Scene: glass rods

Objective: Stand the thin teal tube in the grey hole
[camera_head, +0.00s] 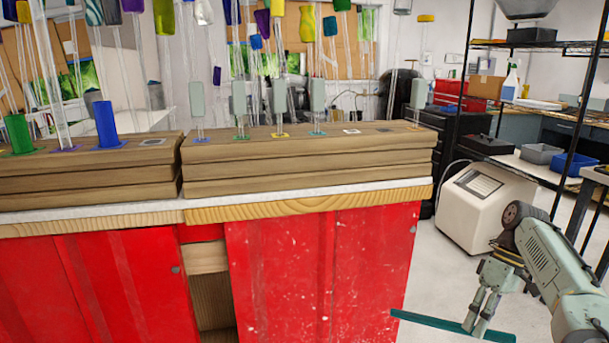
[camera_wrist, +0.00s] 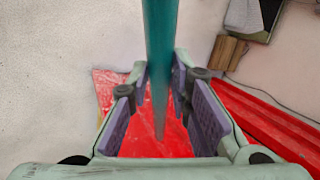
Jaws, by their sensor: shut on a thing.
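The thin teal tube (camera_head: 440,322) is held in my gripper (camera_head: 474,322) at the lower right, low beside the red bench. It lies nearly level, tilted slightly, with its longer part reaching left. In the wrist view the tube (camera_wrist: 161,50) runs between the purple pads of my gripper (camera_wrist: 160,78). On the left wooden block (camera_head: 60,165) is a grey-marked spot (camera_head: 152,142). On the right wooden block (camera_head: 300,165) is a pale, whitish-grey marked spot (camera_head: 351,130) with nothing standing in it. I cannot tell for sure which is the grey hole.
Clear rods with coloured tops stand in several marked spots on both blocks. Green (camera_head: 18,133) and blue (camera_head: 107,126) cylinders stand on the left block. The red bench (camera_head: 320,270) fills the lower left. A white machine (camera_head: 490,205) and a shelf stand behind my arm.

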